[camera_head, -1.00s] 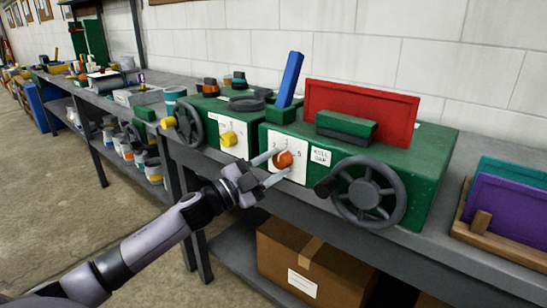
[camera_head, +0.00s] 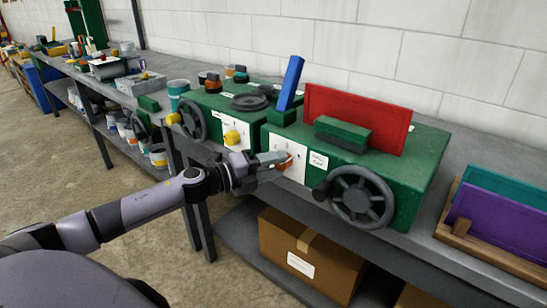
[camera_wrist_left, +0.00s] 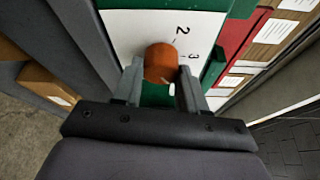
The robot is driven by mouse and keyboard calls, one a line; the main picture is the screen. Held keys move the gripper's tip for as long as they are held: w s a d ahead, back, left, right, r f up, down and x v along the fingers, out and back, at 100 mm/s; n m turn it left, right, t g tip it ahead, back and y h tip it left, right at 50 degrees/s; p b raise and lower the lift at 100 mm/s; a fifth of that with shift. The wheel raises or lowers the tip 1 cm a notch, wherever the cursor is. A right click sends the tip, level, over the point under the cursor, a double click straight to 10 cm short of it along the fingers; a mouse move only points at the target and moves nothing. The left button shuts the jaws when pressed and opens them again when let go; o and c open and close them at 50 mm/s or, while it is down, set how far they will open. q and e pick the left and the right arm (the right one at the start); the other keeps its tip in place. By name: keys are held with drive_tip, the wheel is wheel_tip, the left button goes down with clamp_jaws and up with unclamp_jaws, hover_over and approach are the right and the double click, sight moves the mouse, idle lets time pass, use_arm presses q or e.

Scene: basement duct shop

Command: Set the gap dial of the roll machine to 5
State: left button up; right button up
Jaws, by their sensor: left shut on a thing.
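The roll machine (camera_head: 425,165) is a green box on the bench with a red panel on top. Its gap dial is an orange knob (camera_head: 284,161) on a white number plate (camera_head: 298,172), beside a small printed label. My left gripper (camera_head: 276,160) is shut on this knob, coming from the front left. In the left wrist view the orange knob (camera_wrist_left: 160,62) sits between the two fingers, with numerals 2 and 3 showing on the plate. The fingers and wrist hide the other numerals. I cannot tell which number the knob points to. My right gripper is not in view.
A dark handwheel (camera_head: 361,196) projects from the machine's front, right of the dial. A second green machine with a yellow knob (camera_head: 232,138) and another handwheel (camera_head: 193,120) stands to the left. A cardboard box (camera_head: 310,255) is on the shelf below. A rack of coloured panels (camera_head: 500,215) stands right.

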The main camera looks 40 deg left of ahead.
sight(279, 165)
use_arm(q)
drive_tip(key=shift+r+m+p, duration=0.1)
drive_tip(key=shift+m+p, duration=0.3)
idle(0.3)
drive_tip(key=o, duration=1.1)
drive_tip(key=shift+c, duration=0.2)
drive_tip(key=shift+v, duration=0.75)
drive_tip(key=shift+b+v, duration=0.55)
drive_tip(key=shift+v, duration=2.25)
drive_tip(key=shift+r, duration=0.1)
